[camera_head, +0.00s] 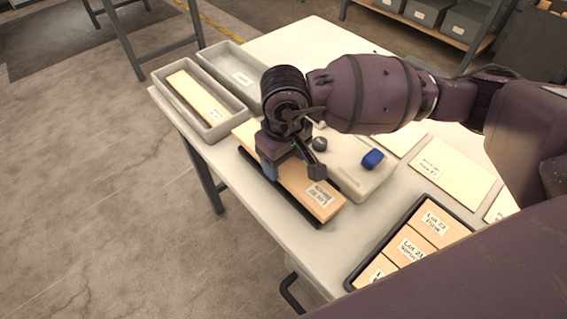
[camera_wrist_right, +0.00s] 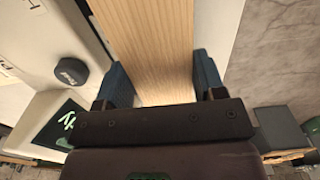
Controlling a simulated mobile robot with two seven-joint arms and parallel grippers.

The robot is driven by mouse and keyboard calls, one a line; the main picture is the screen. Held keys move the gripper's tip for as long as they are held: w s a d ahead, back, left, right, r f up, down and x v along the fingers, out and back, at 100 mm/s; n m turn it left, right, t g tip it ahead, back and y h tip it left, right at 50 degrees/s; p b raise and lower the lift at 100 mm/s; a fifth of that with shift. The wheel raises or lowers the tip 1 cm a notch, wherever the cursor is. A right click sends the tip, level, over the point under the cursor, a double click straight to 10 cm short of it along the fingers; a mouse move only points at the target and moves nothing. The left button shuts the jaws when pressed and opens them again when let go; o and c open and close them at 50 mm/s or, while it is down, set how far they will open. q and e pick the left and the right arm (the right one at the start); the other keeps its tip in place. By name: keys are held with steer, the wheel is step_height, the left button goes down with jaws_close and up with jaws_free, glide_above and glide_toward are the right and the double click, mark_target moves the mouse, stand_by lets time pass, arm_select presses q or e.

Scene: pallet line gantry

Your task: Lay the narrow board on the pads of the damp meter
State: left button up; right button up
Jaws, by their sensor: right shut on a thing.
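My right gripper (camera_head: 291,160) is shut on a light wooden board (camera_head: 318,197) with a printed label near its front end. In the right wrist view the board (camera_wrist_right: 150,45) runs between the two blue-grey fingers (camera_wrist_right: 160,85). The damp meter (camera_head: 352,178) is a pale grey body with a dark knob and a blue button. The board lies along its left side, over a long dark strip. I cannot tell whether it rests on the pads or hangs just above them. The wrist view also shows the meter's knob and dark display (camera_wrist_right: 58,125). My left gripper is not in view.
Two grey trays stand at the back left of the table; the nearer tray (camera_head: 234,127) holds a pale board (camera_head: 199,96). A dark tray (camera_head: 466,223) with several labelled boards is at the front right. Labelled pale boards (camera_head: 452,172) lie right of the meter.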

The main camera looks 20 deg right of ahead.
step_height(320, 180, down, 2)
steer(key=shift+f, duration=0.1)
steer(key=o, duration=1)
